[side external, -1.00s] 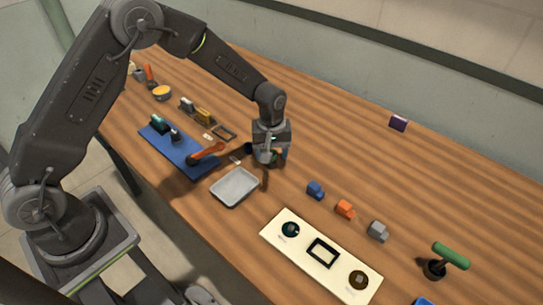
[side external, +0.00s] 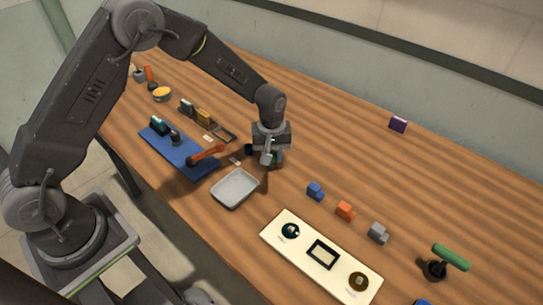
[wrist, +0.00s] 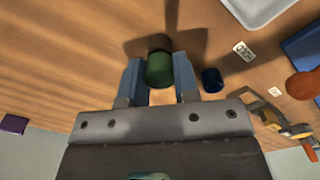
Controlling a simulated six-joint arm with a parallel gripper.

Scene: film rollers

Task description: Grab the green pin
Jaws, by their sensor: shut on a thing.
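The green pin (wrist: 158,70) is a short dark green cylinder, seen from its end in the wrist view. It sits between the two blue-grey fingers of my gripper (wrist: 158,77), which is shut on it. A dark brown round piece (wrist: 159,42) shows just beyond the pin; I cannot tell whether it is joined to it. In the side view my gripper (side external: 270,158) is low over the table, and the pin is mostly hidden by the fingers.
A dark blue cylinder (wrist: 212,80) stands close beside one finger. A grey tray (side external: 235,188) lies just in front of the gripper, and a blue mat (side external: 200,170) with tools is to the left. Blue (side external: 315,191), orange (side external: 345,210) and grey (side external: 378,232) blocks stand to the right.

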